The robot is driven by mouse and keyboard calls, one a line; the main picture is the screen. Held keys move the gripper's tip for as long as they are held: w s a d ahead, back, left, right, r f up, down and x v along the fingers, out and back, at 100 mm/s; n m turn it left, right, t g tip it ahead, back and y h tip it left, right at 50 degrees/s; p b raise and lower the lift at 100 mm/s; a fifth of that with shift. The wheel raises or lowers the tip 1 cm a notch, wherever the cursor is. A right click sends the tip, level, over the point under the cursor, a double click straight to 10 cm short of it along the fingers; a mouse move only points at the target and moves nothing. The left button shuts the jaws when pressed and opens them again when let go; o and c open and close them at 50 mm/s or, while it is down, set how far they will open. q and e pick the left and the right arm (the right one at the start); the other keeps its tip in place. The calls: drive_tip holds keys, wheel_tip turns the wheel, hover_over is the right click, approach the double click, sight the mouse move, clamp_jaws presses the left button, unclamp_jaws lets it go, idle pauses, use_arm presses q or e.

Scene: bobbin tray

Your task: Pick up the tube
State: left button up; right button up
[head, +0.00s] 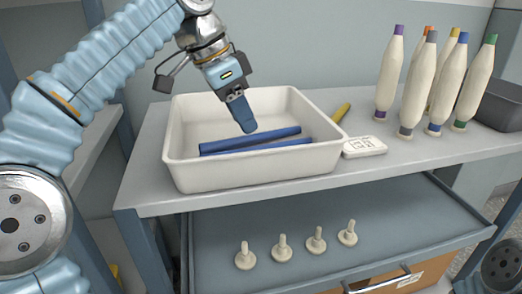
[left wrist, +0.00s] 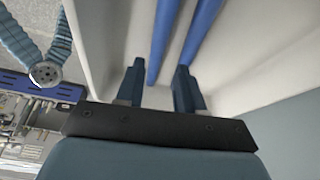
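Two blue tubes lie side by side in the white tray; the far tube (head: 270,138) and the near tube (head: 285,147) show in the head view. In the left wrist view one tube (left wrist: 164,32) runs up the picture between the finger lines, and the other tube (left wrist: 203,32) runs toward the right finger. My left gripper (head: 246,126) is over the tray, just above the tubes and pointing down. Its fingers (left wrist: 160,72) are apart in the left wrist view, with nothing held between them. My right gripper is out of view.
The white tray (head: 260,169) has raised walls around the tubes. To its right are a white label block (head: 364,147), a yellow object (head: 341,112) and several bobbins (head: 417,90). Below, an open drawer (head: 350,205) holds several pale pegs (head: 283,250).

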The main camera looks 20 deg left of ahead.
sight(257, 147)
use_arm(q)
drive_tip(key=x, duration=0.7)
drive_tip(key=shift+d, duration=0.2)
drive_tip(key=shift+r, duration=0.1)
drive_tip(key=shift+c, duration=0.4)
clamp_jaws()
